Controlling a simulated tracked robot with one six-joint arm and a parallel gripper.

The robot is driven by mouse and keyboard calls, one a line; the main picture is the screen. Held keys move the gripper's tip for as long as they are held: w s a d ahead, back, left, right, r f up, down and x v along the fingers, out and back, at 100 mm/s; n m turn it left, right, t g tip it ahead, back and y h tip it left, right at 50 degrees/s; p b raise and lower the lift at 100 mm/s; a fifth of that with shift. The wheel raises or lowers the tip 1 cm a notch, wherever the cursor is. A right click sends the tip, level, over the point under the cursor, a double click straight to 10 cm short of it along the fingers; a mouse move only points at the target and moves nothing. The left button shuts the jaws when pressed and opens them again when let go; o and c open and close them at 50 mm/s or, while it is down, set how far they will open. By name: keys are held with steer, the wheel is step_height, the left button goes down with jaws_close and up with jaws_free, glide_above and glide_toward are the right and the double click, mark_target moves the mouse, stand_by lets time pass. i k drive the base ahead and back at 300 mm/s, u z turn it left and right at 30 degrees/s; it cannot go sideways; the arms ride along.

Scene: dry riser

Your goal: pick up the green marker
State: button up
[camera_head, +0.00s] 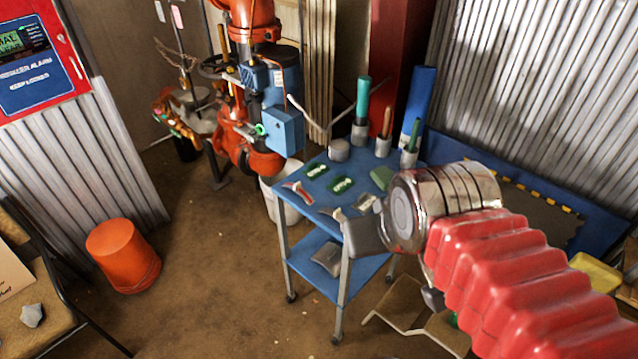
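A blue cart (317,203) stands at the centre, with several small things on its top. A teal-green stick (363,97) stands upright in a grey cup at the cart's back edge. A shorter green stick (413,135) stands in another cup to its right. Two dark green pieces with pale marks (317,170) (341,184) lie flat, and a dull green block (382,178) lies near my wrist. I cannot tell which one is the marker. My gripper (364,237) shows as a grey part over the cart's front right; its fingertips are not clear. My arm hides the cart's right side.
A blue cylinder (418,105) stands behind the cups. Red pipework with a blue box (283,133) is left of the cart. An orange bucket (123,256) and a folding chair (40,320) are at left. A folded chair (410,310) is below my arm. The floor between is open.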

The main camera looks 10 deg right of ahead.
mark_target(314, 169)
steer(key=k, duration=0.85)
steer(key=u, duration=0.4)
steer(key=i, duration=0.6)
steer(key=u, duration=0.8)
steer(key=i, duration=1.45)
steer(key=z, duration=0.4)
steer(key=i, duration=0.9)
steer(key=z, duration=0.5)
